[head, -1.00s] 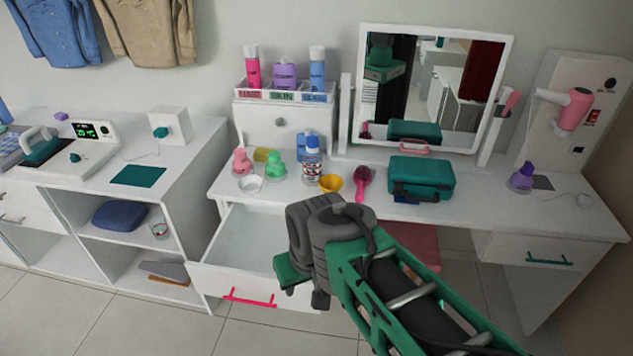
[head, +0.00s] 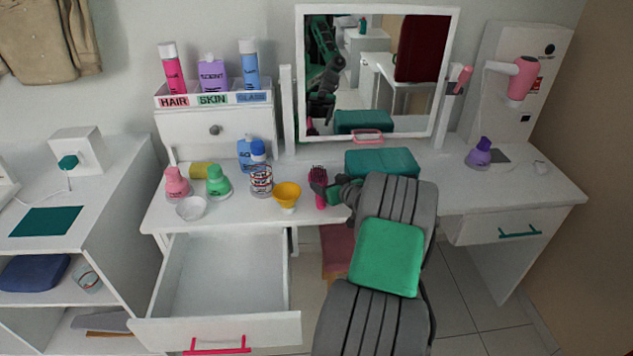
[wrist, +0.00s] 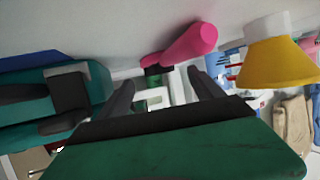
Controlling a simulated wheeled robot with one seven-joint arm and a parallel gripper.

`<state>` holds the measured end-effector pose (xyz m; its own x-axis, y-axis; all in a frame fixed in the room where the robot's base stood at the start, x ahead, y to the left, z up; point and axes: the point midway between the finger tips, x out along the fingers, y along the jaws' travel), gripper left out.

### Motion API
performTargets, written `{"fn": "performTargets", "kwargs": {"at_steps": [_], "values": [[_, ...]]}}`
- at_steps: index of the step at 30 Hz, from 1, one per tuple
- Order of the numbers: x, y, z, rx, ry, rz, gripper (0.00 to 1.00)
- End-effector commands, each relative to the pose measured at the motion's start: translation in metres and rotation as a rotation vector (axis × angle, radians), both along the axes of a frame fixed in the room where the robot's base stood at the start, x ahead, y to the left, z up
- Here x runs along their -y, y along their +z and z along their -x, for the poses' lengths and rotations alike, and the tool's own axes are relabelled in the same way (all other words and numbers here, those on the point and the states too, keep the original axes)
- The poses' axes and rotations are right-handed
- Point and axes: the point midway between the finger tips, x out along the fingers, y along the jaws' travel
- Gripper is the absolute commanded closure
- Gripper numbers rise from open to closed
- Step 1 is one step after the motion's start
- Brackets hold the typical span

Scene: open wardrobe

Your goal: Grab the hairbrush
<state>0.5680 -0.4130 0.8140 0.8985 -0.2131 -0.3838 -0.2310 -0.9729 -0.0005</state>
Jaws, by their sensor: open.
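The pink hairbrush (head: 320,199) lies on the white dressing table near its front edge, right of the yellow cup. In the wrist view the hairbrush (wrist: 187,44) shows its pink handle, just above the fingertips in the picture. My gripper (wrist: 161,80) is open, with both dark fingers spread and nothing seen held between them. In the head view my gripper (head: 335,190) is right beside the hairbrush, and partly covers it. I cannot tell whether a finger touches the hairbrush.
The yellow cup (head: 287,193) stands close left of the hairbrush, with bottles (head: 261,177) behind. A teal case (head: 384,161) stands close right, partly hidden by my arm. An open drawer (head: 222,280) juts out at the front left. A mirror (head: 372,70) stands behind.

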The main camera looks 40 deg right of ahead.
Motion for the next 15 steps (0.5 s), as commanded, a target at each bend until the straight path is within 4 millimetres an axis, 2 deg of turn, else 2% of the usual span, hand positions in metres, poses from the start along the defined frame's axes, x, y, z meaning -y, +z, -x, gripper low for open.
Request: {"fn": "performTargets", "kwargs": {"at_steps": [12, 15], "values": [[0.015, -0.02, -0.055, -0.001, 0.002, 0.0, 0.24], [0.017, -0.022, -0.06, 0.0, 0.0, 0.0, 0.24]]}}
